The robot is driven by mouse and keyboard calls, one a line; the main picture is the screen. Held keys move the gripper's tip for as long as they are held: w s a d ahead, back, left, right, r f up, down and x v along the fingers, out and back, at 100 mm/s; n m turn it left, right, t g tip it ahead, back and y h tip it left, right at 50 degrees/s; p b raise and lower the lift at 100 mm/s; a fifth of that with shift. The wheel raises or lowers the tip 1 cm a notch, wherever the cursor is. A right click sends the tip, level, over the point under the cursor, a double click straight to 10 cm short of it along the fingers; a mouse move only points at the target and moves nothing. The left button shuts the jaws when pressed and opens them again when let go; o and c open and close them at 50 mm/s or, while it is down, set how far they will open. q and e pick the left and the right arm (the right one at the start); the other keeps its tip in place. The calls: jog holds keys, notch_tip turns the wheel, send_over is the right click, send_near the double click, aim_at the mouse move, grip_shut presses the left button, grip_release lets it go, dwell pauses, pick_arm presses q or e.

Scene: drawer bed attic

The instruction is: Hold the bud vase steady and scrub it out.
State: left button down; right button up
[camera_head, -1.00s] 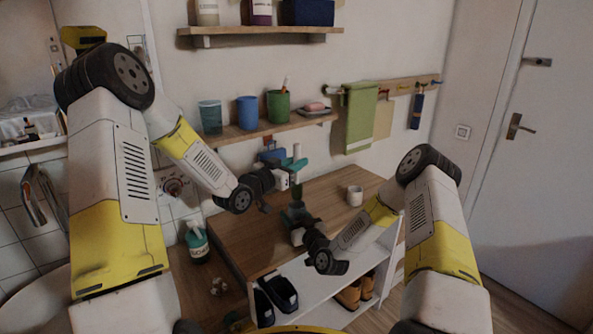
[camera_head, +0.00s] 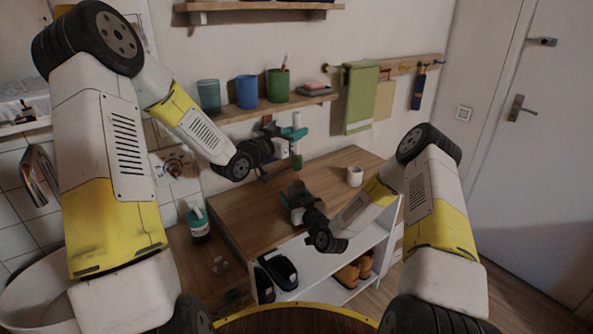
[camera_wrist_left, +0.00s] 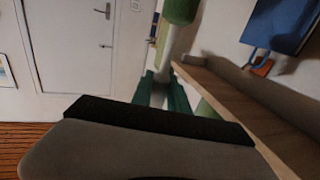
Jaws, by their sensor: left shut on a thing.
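My left gripper (camera_head: 290,140) is shut on a brush, upright above the table. The brush's pale handle (camera_head: 297,119) stands above the fingers and its green head (camera_head: 297,161) points down. In the left wrist view the pale stem (camera_wrist_left: 171,45) sits between the teal fingers (camera_wrist_left: 160,92), with the green head (camera_wrist_left: 180,9) beyond. My right gripper (camera_head: 295,203) is low over the tabletop, below the brush head. A dark grey-green shape at its fingers may be the bud vase, but I cannot make out its outline or whether the fingers close on it.
A white cup (camera_head: 355,177) stands on the wooden table (camera_head: 245,215), right of the right gripper. A wall shelf (camera_head: 240,114) with several cups is close behind my left gripper. A blue thing (camera_head: 268,131) hangs below it. A pump bottle (camera_head: 198,222) stands left of the table.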

jog(key=shift+o, duration=1.4)
jog(key=shift+s, duration=0.1)
